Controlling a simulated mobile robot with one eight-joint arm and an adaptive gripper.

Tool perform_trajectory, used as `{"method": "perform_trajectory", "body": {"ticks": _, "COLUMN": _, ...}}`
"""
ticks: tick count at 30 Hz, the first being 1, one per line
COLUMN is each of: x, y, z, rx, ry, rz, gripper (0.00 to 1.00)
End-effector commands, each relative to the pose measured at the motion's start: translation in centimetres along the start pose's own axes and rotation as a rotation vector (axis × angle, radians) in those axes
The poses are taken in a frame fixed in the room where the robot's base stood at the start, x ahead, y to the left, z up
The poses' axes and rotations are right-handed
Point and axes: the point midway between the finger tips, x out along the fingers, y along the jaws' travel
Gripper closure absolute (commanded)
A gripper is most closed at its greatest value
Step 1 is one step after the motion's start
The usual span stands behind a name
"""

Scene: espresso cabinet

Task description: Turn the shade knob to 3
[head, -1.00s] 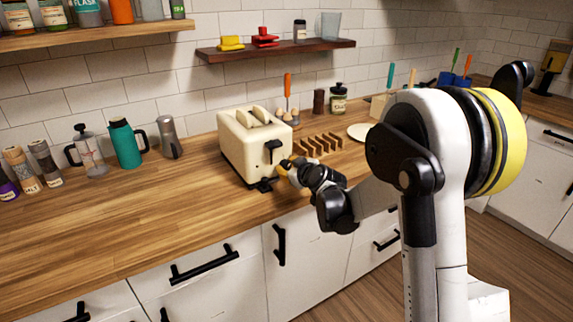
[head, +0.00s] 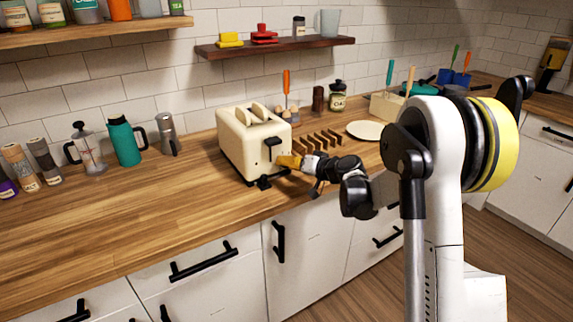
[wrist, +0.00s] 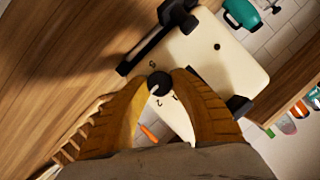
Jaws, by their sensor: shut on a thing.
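The cream toaster (head: 238,150) stands on the wooden counter, with bread slices in its top and a black lever on its end face. In the wrist view its end face (wrist: 225,75) shows tilted. The dark round shade knob (wrist: 158,84) sits between my fingertips, with a small pale mark on it. Small figures are printed around it; one looks like a 2, the others are hard to read. My gripper (wrist: 164,80) is shut on the knob. In the head view my gripper (head: 287,161) touches the toaster's end face and hides the knob.
A brown toast rack (head: 318,143) stands just behind my wrist, with a white plate (head: 368,130) to its right. A teal flask (head: 125,142), a press and a metal pot stand left of the toaster. The front left counter is clear.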

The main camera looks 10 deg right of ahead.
Motion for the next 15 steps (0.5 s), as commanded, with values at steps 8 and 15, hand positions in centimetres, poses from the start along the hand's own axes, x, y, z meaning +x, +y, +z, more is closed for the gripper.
{"method": "perform_trajectory", "body": {"ticks": 8, "x": 0.02, "y": 0.04, "z": 0.18, "rx": 0.114, "ry": -0.003, "rz": -0.049, "gripper": 1.00}}
{"method": "perform_trajectory", "body": {"ticks": 15, "x": 0.03, "y": 0.02, "z": 0.18, "rx": 0.151, "ry": -0.003, "rz": -0.064, "gripper": 1.00}}
